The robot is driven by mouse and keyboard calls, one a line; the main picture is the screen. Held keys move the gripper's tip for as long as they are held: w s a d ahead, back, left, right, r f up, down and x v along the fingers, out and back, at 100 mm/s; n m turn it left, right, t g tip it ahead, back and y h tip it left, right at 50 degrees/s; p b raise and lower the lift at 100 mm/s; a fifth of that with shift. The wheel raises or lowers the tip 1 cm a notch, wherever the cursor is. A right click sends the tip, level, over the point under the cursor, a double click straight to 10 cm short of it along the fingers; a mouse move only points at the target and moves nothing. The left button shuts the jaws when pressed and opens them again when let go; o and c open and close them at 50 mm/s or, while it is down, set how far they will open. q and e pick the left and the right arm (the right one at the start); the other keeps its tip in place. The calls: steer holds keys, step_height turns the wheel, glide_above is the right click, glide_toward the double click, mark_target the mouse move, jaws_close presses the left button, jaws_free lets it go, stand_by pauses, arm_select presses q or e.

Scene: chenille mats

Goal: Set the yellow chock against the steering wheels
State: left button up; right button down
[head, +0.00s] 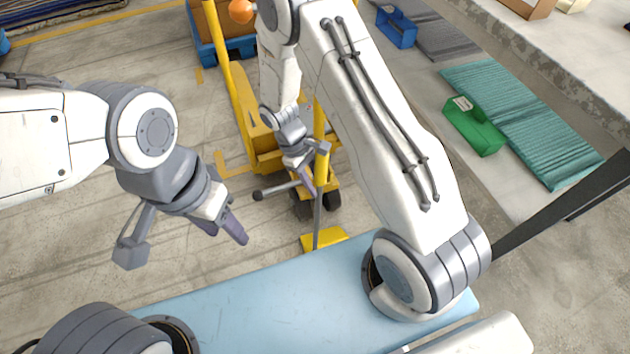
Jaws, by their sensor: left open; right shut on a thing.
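The yellow chock (325,240) is below the dark steering wheels (332,199) of the yellow pallet truck (262,135), on the near side. A strip of floor shows between chock and wheels in the picture. I cannot tell whether the chock touches the floor. My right gripper (309,188) is shut on this handle near the rod; the exact grip is partly hidden. My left gripper (223,234) is open and empty, left of the chock.
A blue pallet (210,52) with a box and an orange ball (241,11) is at the back. A green bin (473,126) is by a teal mat (530,120) at right. A blue bin (396,27) is farther back. Floor left of the truck is clear.

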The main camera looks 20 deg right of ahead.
steer(key=shift+w+f, duration=0.15)
steer(key=shift+f, duration=0.15)
steer(key=c, duration=0.6)
jaws_free()
steer(key=shift+o, duration=0.2)
steer(key=a+r+t+p, duration=0.1)
steer(key=a+r+p, duration=0.35)
steer(key=r, duration=1.05)
steer(key=s+a+r+t+y+b, duration=0.1)
steer(key=s+a+r+y, duration=0.15)
steer(key=s+r, duration=0.45)
steer(key=s+a+r+t+y+b, duration=0.15)
steer(key=s+a+r, duration=0.3)
steer(key=s, duration=0.55)
step_height(320, 180, up, 27)
steer(key=p, duration=2.6)
steer(key=shift+s+d, duration=0.25)
steer(key=shift+d, duration=0.2)
